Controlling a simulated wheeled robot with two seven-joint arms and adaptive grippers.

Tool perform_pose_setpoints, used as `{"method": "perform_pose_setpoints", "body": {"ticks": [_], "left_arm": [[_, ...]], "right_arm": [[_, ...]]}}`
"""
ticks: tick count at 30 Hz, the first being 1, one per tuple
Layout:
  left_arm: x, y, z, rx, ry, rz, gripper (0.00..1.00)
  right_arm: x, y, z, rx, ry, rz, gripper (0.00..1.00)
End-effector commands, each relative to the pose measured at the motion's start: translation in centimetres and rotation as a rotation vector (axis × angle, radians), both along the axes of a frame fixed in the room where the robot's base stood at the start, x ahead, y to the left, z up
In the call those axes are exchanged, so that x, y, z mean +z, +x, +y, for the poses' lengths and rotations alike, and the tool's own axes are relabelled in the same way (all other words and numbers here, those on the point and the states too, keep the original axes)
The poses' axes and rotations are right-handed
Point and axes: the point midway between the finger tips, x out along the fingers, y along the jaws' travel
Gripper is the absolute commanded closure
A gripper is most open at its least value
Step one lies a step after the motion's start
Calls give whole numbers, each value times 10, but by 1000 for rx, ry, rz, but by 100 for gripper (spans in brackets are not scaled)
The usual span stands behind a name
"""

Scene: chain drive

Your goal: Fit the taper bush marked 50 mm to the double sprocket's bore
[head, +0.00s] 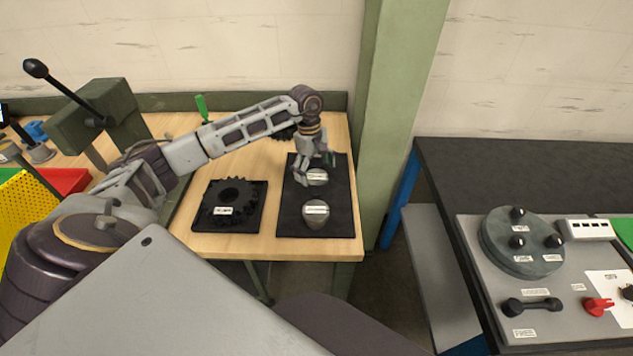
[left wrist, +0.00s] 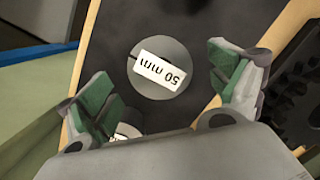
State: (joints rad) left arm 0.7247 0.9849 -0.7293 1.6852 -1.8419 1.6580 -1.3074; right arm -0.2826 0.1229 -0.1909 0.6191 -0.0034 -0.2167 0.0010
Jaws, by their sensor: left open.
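The taper bush marked 50 mm (left wrist: 160,82) stands on a black mat in the left wrist view, its label upside down. My left gripper (left wrist: 170,95) is open and above it, with the bush apart from both fingers. A second bush (left wrist: 125,131) is mostly hidden by the gripper body. In the head view my left gripper (head: 316,172) overlaps the farther pale bush (head: 318,178). A nearer bush (head: 316,215) stands in front; labels there are too small to read. A dark toothed sprocket (head: 218,192) with an open bore lies on a black plate to the left. My right gripper is out of view.
The black mat (head: 290,222) lies beside a green pillar (head: 400,90) at the wooden bench's right end. Another dark toothed wheel (head: 284,133) is behind my arm. A yellow perforated bin (head: 25,212) and a red bin (head: 68,180) are at left. A separate dark table (head: 500,165) is at right.

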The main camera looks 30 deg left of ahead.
Motion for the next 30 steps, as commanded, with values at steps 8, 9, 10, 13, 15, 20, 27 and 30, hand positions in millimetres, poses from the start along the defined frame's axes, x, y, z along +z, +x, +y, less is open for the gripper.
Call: {"method": "perform_pose_setpoints", "body": {"ticks": [8,9,10,13,15,20,27,30], "left_arm": [[-26,-1,-5,0,0,2,8],[-28,-1,-5,0,0,2,8],[-29,-1,-5,0,0,1,8],[-29,-1,-5,0,1,0,8],[-29,-1,-5,0,1,0,8],[-29,-1,-5,0,1,0,8],[-29,-1,-5,0,1,0,21],[-29,-1,-5,0,1,0,34]], "right_arm": [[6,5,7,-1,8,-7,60],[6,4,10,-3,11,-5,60],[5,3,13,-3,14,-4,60],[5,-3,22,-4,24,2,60],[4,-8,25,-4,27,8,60],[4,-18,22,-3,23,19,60],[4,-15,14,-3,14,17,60],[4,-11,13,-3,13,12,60]]}}
